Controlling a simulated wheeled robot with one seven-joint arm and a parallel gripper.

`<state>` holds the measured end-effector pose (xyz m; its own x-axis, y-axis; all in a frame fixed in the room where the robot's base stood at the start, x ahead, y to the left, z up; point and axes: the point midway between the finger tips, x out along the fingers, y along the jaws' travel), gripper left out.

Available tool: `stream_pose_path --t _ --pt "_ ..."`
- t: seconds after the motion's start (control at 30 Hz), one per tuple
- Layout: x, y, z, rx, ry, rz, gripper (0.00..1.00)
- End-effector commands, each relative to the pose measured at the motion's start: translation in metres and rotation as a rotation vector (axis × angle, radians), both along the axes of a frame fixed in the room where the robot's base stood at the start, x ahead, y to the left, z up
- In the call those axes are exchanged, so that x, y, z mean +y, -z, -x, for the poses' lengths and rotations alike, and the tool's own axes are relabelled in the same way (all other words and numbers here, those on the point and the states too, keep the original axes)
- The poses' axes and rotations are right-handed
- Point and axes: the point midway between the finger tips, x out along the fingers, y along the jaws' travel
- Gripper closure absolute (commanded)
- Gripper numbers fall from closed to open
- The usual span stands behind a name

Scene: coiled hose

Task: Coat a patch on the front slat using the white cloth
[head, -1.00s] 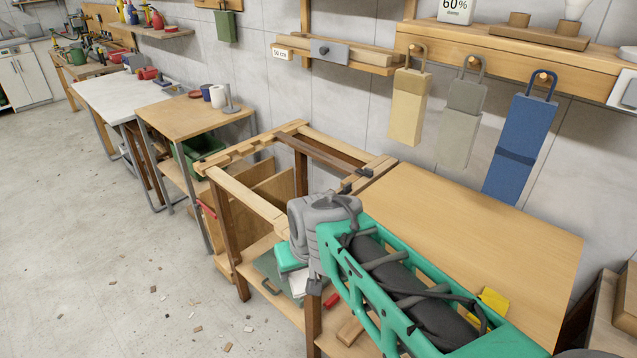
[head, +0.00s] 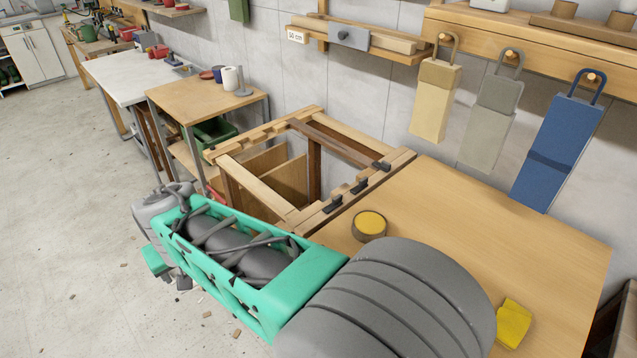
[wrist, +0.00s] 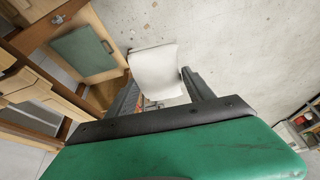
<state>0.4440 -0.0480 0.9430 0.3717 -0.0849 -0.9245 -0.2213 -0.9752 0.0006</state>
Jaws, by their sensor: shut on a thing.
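The white cloth (wrist: 154,72) hangs between the two dark fingers of my gripper (wrist: 161,80) in the wrist view, held over open floor. In the head view my gripper is low at the left, mostly hidden behind my own arm, and I cannot make out the cloth there. The wooden frame's front slat (head: 262,192) runs pale and bare-looking near my forearm, with its near end close to the arm. My gripper is to the left of it and apart from it. A round tin with a yellow top (head: 370,224) stands on the bench.
Dark clamps (head: 333,203) stick up along the frame's right rail. A small side table (head: 188,97) stands beyond the frame. Floor at the left is open.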

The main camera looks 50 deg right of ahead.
Motion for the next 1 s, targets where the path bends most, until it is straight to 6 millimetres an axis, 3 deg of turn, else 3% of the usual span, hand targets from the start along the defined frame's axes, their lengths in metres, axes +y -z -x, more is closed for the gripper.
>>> stream_pose_path --t 0.17,0.27,0.4,0.6,0.8,1.0 --pt "-0.084 -0.021 0.002 0.001 0.389 0.001 0.71" --pt "-0.142 -0.030 0.015 0.003 0.659 0.002 0.71" --pt "-0.227 -0.042 0.053 0.003 1.083 0.003 0.71" --pt "-0.323 -0.054 0.135 0.003 1.657 0.003 0.71" --pt "-0.369 -0.058 0.202 -0.001 2.027 0.004 0.71" --pt "-0.379 -0.054 0.221 -0.002 2.127 0.002 0.71"
